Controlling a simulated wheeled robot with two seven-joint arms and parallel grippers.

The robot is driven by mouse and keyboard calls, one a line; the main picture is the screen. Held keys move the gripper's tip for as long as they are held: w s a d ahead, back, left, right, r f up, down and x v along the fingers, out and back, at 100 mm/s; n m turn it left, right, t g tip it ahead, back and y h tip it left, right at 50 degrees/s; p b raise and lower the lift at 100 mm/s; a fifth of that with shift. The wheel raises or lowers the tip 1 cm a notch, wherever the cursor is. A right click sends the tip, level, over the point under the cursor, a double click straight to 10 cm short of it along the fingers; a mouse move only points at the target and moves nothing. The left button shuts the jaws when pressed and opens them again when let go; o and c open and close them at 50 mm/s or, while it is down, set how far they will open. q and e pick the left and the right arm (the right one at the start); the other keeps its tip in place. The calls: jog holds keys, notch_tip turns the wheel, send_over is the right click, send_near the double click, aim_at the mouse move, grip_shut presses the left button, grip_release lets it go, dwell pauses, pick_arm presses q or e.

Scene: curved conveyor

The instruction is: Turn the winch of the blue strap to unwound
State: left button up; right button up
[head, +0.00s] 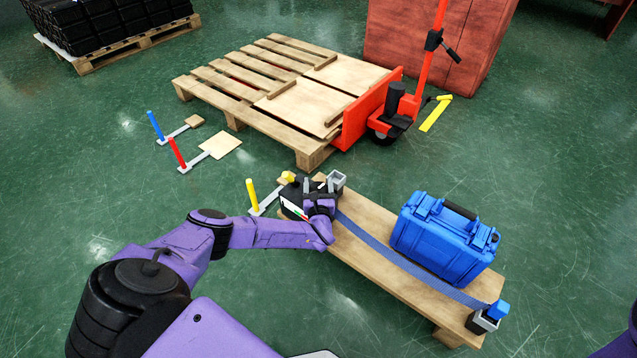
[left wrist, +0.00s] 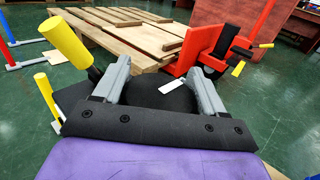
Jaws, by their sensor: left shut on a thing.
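The blue strap (head: 405,262) runs along a low wooden board (head: 375,270), from beside my left gripper to a blue block (head: 498,309) on a grey and black bracket at the near right end. My left gripper (head: 318,194) is at the board's far left end. It is shut on a black rounded body, which shows between its grey fingers in the left wrist view (left wrist: 165,98). A yellow handle on a black stalk (left wrist: 68,42) sticks up left of the fingers. The winch's drum and the strap's end there are hidden. My right gripper is out of view.
A blue case (head: 445,238) stands on the board behind the strap. A yellow post (head: 252,195) stands just left of the gripper; red (head: 177,153) and blue (head: 155,125) posts stand farther back. A pallet (head: 250,85) and red pallet jack (head: 375,112) are behind. Front floor is clear.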

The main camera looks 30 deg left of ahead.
pick_arm(q)
jog(key=shift+r, duration=0.1)
jog(key=o, duration=1)
jog(key=shift+a, duration=0.1)
jog(key=shift+c, duration=0.2)
jog(key=p+v, duration=0.4)
jog(key=v, duration=0.6)
jog(key=shift+s+d, duration=0.2)
jog(key=shift+d, duration=0.05)
